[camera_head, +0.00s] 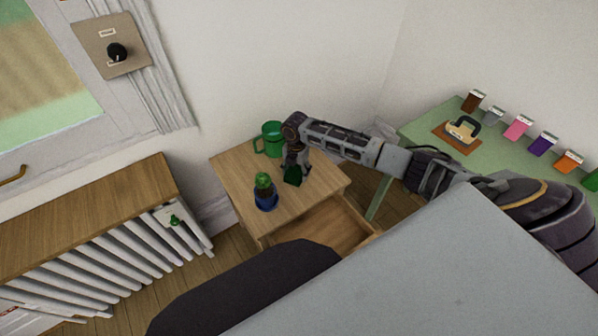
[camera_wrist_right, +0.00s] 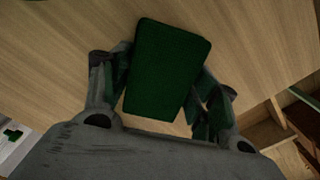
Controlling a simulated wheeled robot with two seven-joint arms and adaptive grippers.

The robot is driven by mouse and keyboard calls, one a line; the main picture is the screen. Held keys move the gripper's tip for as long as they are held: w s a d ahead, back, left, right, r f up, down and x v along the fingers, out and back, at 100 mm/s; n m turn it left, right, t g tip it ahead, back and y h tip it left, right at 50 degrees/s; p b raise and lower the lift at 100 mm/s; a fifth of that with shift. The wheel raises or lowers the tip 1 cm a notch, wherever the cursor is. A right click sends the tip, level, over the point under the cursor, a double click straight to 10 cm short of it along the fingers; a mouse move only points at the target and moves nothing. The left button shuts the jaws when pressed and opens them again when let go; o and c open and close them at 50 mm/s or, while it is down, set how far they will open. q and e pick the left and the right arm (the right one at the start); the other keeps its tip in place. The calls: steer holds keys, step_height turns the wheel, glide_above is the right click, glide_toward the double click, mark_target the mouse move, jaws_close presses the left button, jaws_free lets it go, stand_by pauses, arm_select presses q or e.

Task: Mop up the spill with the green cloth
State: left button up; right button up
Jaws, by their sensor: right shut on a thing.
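A dark green cloth (camera_head: 293,175) is at the wooden side table's top, under my right gripper (camera_head: 296,168). In the right wrist view the cloth (camera_wrist_right: 168,68) is a dark green rectangular block between the fingers of my right gripper (camera_wrist_right: 165,105), which is shut on it. I cannot tell whether the cloth touches the tabletop. No spill shows clearly in either view. My left gripper is not in view.
On the small table (camera_head: 236,171) stand a green mug (camera_head: 270,139) and a blue pot with a green cactus-like plant (camera_head: 265,192). Its drawer (camera_head: 335,228) is open at the front. A radiator (camera_head: 90,250) stands left; a green table (camera_head: 420,127) with several small coloured boxes stands right.

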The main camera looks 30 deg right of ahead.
mark_target(316, 178)
steer(key=shift+w+a, duration=0.4)
steer(key=shift+a, duration=0.1)
steer(key=shift+s+d, duration=0.1)
steer(key=shift+s+d+p, duration=0.95)
steer(key=shift+d+p, duration=0.2)
steer(key=shift+d, duration=0.05)
steer(key=shift+s+d+p, duration=0.85)
steer(key=shift+s+d, duration=0.05)
steer(key=shift+d, duration=0.25)
steer(key=shift+s+d+p, duration=0.85)
steer(key=shift+d, duration=0.3)
steer(key=shift+w+a, duration=0.1)
steer(key=shift+w+a+b, duration=0.3)
steer(key=shift+w+a, duration=0.6)
steer(key=shift+a, duration=0.25)
steer(key=shift+w+a+b, duration=0.35)
steer(key=shift+w+a, duration=0.5)
steer(key=shift+a, duration=0.35)
steer(key=shift+w+a+b, duration=0.3)
steer(key=shift+w+a, duration=0.6)
steer(key=shift+a, duration=0.25)
steer(key=shift+s+d, duration=0.1)
steer(key=shift+d, duration=0.05)
